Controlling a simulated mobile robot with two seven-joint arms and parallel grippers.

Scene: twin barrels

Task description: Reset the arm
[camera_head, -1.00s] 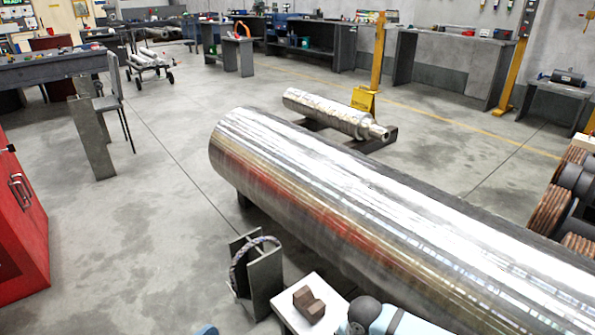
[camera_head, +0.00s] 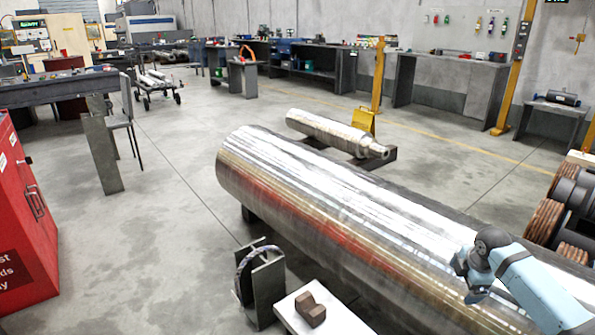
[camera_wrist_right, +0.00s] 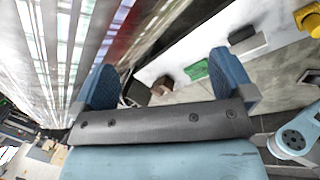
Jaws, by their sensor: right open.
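My right arm comes in from the lower right in the head view. My right gripper (camera_head: 466,281) is open and empty, in front of the near side of the large shiny metal cylinder (camera_head: 350,215) as seen there. In the right wrist view the two blue fingers of the right gripper (camera_wrist_right: 168,82) stand wide apart with nothing between them. The cylinder (camera_wrist_right: 55,50) fills the left of that view. I cannot tell the exact gap between gripper and cylinder. My left gripper is not in view.
A white-topped stand (camera_head: 345,318) with a brown block (camera_head: 310,308) is at the bottom, beside a grey metal bracket (camera_head: 268,285). A red cabinet (camera_head: 25,220) stands at the left. A smaller cylinder (camera_head: 330,132) lies behind. Left-centre floor is clear.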

